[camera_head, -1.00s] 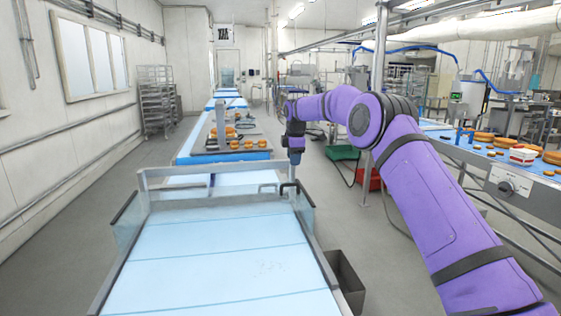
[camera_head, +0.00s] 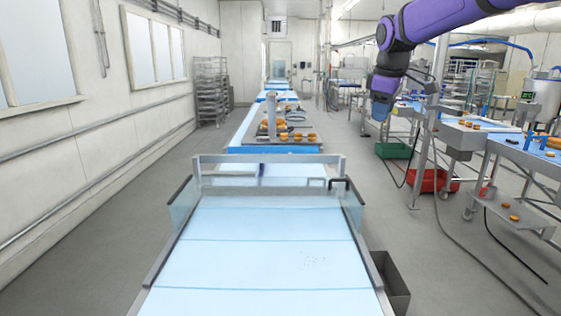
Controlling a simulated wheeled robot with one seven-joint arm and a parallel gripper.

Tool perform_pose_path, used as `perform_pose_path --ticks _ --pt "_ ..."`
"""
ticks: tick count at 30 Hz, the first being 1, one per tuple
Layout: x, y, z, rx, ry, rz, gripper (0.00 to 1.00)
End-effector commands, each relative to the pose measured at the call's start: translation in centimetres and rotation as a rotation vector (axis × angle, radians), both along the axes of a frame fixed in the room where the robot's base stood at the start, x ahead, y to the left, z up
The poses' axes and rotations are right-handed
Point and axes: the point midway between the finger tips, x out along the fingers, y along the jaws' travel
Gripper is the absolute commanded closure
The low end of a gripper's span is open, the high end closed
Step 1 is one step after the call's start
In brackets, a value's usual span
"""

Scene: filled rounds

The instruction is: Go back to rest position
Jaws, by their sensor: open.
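My purple arm comes in from the top right. My gripper (camera_head: 380,115), dark and small, hangs from its end, pointing down at the upper right. It is open, and nothing shows in it. It is in the air, in front of the floor area between the two conveyor lines and apart from anything I can make out.
A pale blue conveyor (camera_head: 262,255) with metal side rails fills the front. Behind it, a tray of round orange-brown items (camera_head: 290,138) sits on another conveyor. A right-hand line (camera_head: 530,155) carries more rounds. A green crate (camera_head: 395,150) and red crate (camera_head: 435,181) stand on the floor.

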Motion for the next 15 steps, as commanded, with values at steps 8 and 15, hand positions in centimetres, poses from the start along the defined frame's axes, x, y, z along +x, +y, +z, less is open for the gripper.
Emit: perform_pose_path --ticks 8,15 --pt "-9.4 -1.3 2.0 0.061 -0.044 -0.192 0.58" --pt "-17.5 -2.5 1.9 0.127 -0.079 -0.363 0.58"
